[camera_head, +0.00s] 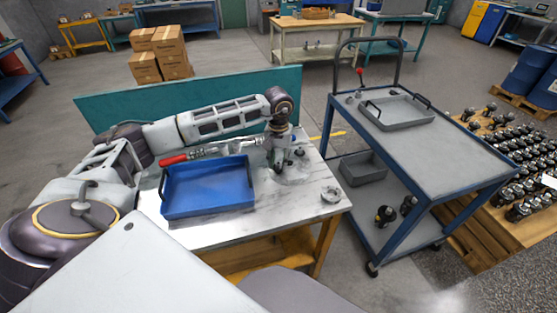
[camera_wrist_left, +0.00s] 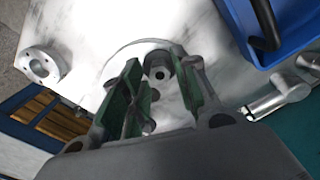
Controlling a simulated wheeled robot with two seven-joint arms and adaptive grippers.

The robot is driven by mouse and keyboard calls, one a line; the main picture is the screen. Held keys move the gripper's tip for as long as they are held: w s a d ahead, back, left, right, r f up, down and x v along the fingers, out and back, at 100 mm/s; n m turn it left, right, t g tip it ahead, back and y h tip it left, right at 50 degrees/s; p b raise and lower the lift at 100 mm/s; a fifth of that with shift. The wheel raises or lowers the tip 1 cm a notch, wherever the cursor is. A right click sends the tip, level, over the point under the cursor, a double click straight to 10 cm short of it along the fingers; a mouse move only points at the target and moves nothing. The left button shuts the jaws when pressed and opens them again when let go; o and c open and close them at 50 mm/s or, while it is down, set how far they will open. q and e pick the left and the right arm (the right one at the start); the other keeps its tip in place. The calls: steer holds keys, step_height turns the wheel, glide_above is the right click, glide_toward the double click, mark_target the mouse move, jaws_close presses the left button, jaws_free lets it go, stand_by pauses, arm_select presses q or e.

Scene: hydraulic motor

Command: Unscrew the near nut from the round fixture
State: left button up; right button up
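My left gripper (camera_head: 278,163) reaches over the table and points down at its right part. In the left wrist view the two green-lined fingers of the gripper (camera_wrist_left: 156,60) stand apart. A dark round nut (camera_wrist_left: 159,69) with a hole in its middle shows between and just beyond the fingertips; I cannot tell whether they touch it. The pale round fixture (camera_wrist_left: 118,56) lies around it, partly hidden by the fingers. In the head view the arm and gripper hide much of the fixture. A small dark part (camera_head: 299,152) stands just right of the gripper. My right gripper is not in view.
A blue tray (camera_head: 208,205) lies left of the gripper, with a red-handled tool (camera_head: 174,160) behind it. A round metal flange (camera_head: 332,195) lies near the table's right edge. A blue-framed cart (camera_head: 440,165) stands to the right.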

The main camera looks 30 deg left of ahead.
mark_target(278, 163)
arm_select(q)
steer(key=shift+r, duration=0.15)
steer(key=shift+r+p, duration=0.7)
steer(key=shift+r, duration=0.9)
steer(key=o, duration=0.6)
steer(key=shift+c, duration=0.2)
step_height(278, 163, up, 6)
steer(key=p, duration=0.3)
stand_by(0.4)
